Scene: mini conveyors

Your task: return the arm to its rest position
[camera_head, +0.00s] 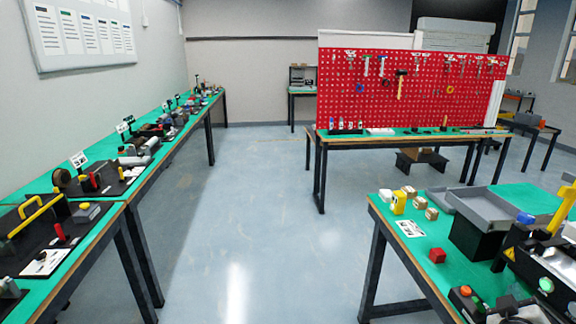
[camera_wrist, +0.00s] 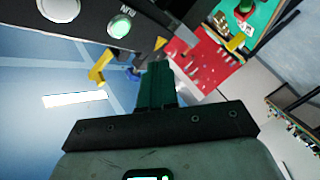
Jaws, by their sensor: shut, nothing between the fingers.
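My gripper (camera_wrist: 159,72) shows in the wrist view as a dark bar with green fingers together at the middle. It is shut with nothing between the fingers. It does not show clearly in the head view. Close to the fingers, at the top left of the wrist view, is a dark control panel (camera_wrist: 88,22) with a lit green button (camera_wrist: 121,26) and a pale round button. I cannot tell the gap between the fingers and the panel.
A long bench (camera_head: 100,230) lines the left wall. A red pegboard (camera_head: 415,95) stands behind. The floor (camera_head: 250,220) between is clear.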

